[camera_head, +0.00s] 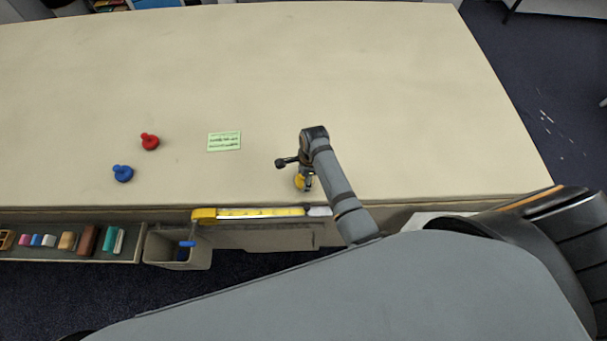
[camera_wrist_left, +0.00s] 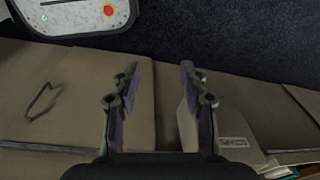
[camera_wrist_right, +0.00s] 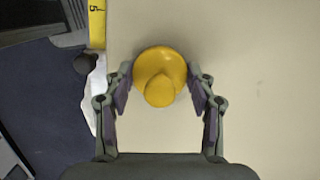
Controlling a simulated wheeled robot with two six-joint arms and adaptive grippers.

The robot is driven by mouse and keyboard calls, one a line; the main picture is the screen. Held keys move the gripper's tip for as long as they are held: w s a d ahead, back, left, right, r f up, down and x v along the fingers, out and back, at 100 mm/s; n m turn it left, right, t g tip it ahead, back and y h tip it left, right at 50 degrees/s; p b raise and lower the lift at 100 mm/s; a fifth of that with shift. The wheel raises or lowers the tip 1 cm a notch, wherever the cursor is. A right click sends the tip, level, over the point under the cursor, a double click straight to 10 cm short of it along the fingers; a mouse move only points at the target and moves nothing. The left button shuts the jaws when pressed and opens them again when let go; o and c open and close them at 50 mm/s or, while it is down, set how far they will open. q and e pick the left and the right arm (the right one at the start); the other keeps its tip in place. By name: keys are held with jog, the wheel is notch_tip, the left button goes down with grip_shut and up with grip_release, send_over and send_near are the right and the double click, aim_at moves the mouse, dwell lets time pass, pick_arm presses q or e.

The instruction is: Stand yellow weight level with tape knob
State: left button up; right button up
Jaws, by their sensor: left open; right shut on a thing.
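The yellow weight (camera_head: 299,183) is at the table's front edge area, partly hidden by my right gripper (camera_head: 305,178) in the head view. In the right wrist view the round yellow weight (camera_wrist_right: 174,60), with a knob on top, sits between the fingers of my right gripper (camera_wrist_right: 160,86), which is shut on it. A yellow tape (camera_head: 260,212) runs along the table's front edge; its end shows in the right wrist view (camera_wrist_right: 97,25). A dark round knob (camera_wrist_right: 87,64) lies just beyond that end. My left gripper (camera_wrist_left: 160,82) is open and empty, away from the table top.
A red weight (camera_head: 150,142) and a blue weight (camera_head: 123,174) stand at the left on the table (camera_head: 350,70). A green card (camera_head: 224,141) lies between them and my right gripper. A bin (camera_head: 160,252) and a tray of blocks (camera_head: 45,252) are below the front edge.

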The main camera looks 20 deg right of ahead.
jog(key=shift+s+a, duration=0.2)
jog(key=shift+a, duration=0.1)
jog(key=o, duration=1.4)
jog(key=shift+c, duration=0.2)
jog(key=shift+o, duration=1.2)
jog(key=shift+w+d+f, duration=0.1)
jog(key=shift+d, duration=0.05)
jog(key=shift+r, duration=0.5)
jog(key=r+b, duration=0.1)
jog(key=r, duration=0.2)
jog(key=d+r+b, duration=0.1)
jog(key=r, duration=0.3)
jog(key=r+b, duration=0.1)
jog(key=r, duration=0.2)
jog(key=shift+d+r, duration=0.15)
pick_arm(q)
jog(key=shift+s+a+f, duration=0.45)
jog(key=shift+s+f, duration=0.1)
jog(key=shift+f, duration=0.2)
jog(key=shift+s+a+f, duration=0.4)
jog(key=shift+s+f, duration=0.1)
jog(key=shift+f, duration=0.25)
pick_arm(e)
jog(key=shift+d+r, duration=0.1)
jog(key=shift+r, duration=0.45)
